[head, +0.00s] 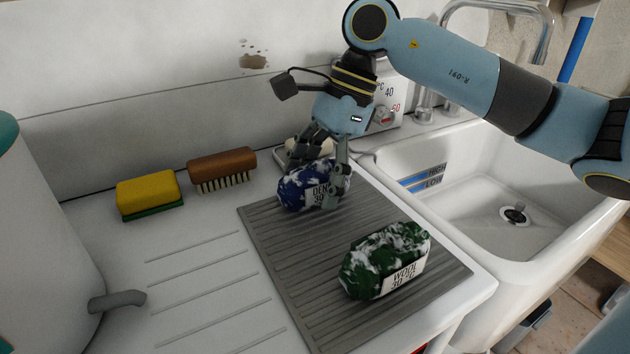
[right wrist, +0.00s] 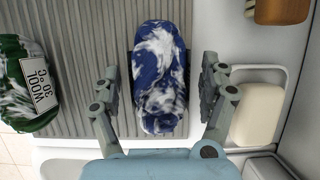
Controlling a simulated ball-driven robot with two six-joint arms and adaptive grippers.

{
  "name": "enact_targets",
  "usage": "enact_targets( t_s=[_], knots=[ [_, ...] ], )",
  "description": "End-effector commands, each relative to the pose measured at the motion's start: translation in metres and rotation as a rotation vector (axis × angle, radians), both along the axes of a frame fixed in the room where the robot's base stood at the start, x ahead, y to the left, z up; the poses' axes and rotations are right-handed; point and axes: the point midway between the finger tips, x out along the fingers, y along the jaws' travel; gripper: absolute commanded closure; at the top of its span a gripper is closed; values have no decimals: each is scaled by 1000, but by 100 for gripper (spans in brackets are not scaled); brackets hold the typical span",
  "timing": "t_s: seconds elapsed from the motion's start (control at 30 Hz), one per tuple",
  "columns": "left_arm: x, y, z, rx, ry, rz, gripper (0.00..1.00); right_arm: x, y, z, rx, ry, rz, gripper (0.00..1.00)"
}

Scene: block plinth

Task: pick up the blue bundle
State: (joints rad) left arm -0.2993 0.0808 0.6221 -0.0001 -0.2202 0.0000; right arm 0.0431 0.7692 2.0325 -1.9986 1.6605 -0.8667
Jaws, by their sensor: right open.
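The blue bundle (head: 303,187), blue and white with a white label, lies on the grey ribbed mat (head: 300,290) near its back edge. In the right wrist view the bundle (right wrist: 160,80) lies between the two open fingers, with a gap on each side. My left gripper is not in view.
A green and white bundle (head: 385,258) labelled wool lies nearer on the mat. A brush (head: 222,168) and a yellow sponge (head: 148,192) stand at the back left. A soap bar (right wrist: 258,115) lies beside the gripper. A white sink (head: 480,190) is at the right.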

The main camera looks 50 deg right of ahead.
Motion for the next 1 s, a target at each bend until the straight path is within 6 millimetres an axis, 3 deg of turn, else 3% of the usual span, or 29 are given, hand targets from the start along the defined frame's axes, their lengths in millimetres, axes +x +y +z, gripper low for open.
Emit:
enact_targets(
  t_s=[0.23,0.77,1.0],
  knots=[
    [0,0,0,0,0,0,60,0,0,-2,-2,1,0,22],
    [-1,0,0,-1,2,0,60,0,0,-2,-1,0,0,91],
    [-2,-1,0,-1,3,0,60,0,0,-1,-1,0,0,93]
  ],
)
